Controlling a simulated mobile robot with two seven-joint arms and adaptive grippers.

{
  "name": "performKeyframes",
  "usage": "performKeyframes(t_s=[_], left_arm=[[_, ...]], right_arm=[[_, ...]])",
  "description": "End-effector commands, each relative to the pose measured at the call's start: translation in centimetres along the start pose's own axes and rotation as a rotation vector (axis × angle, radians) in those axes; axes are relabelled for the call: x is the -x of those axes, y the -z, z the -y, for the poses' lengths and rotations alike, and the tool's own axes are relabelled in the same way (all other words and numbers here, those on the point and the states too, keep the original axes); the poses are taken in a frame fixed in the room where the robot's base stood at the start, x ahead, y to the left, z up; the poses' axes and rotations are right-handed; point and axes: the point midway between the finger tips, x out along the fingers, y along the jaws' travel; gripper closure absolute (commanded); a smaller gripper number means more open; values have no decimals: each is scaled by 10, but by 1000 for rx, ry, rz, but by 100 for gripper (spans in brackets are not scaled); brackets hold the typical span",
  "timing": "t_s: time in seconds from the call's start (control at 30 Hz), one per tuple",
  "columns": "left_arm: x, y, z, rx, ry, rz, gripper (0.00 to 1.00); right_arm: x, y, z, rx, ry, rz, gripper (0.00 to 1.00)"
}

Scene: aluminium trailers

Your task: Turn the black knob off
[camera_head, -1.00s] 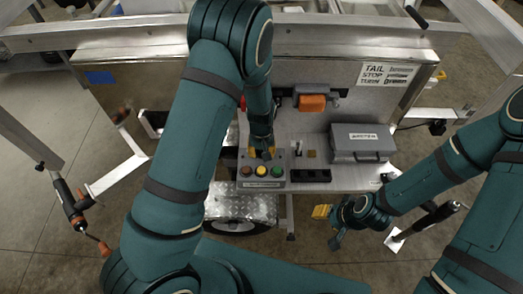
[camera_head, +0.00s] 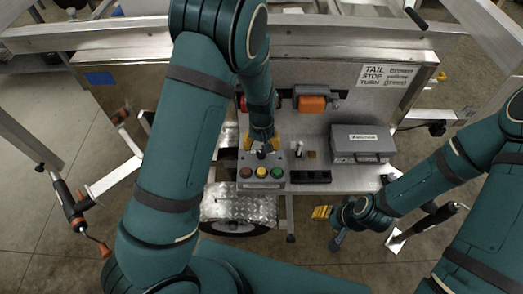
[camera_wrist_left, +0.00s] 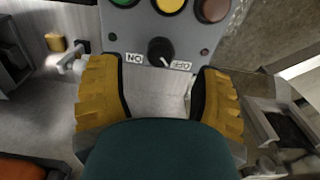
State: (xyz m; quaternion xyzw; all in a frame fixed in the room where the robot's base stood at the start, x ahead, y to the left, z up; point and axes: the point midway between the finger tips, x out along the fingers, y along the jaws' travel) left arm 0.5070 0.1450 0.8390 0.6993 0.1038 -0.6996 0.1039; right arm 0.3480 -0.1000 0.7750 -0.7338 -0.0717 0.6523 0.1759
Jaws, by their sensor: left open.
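The grey control box (camera_head: 261,185) sits on the metal shelf, with a brown, a yellow and a green button. The black knob (camera_wrist_left: 160,50) is on the box face between the ON label (camera_wrist_left: 133,57) and the OFF label (camera_wrist_left: 181,65). Its white pointer line slants towards the OFF side. In the head view the knob (camera_head: 261,154) is small and partly covered. My left gripper (camera_wrist_left: 160,88) is open, its yellow fingers spread to either side below the knob, not touching it. In the head view the left gripper (camera_head: 262,145) is just behind the box. My right gripper (camera_head: 321,212) is low at the right; its jaw gap is unclear.
A grey case (camera_head: 361,143) stands on the shelf right of the box. A black socket strip (camera_head: 310,177) and a small toggle switch (camera_head: 294,153) are beside the box. An orange part (camera_head: 312,103) is mounted behind. A labelled sign (camera_head: 388,75) is on the back panel.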

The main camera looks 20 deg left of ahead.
Motion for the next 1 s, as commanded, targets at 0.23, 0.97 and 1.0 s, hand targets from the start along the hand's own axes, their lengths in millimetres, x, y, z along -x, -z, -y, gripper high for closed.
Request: performKeyframes(t_s=[0.23,0.97,1.0], left_arm=[[49,0,0,1,-2,-2,34],[74,0,0,1,1,1,34],[74,0,0,1,1,1,34]], right_arm=[[0,0,0,0,0,0,53],[0,0,0,0,0,0,53],[0,0,0,0,0,0,53]])
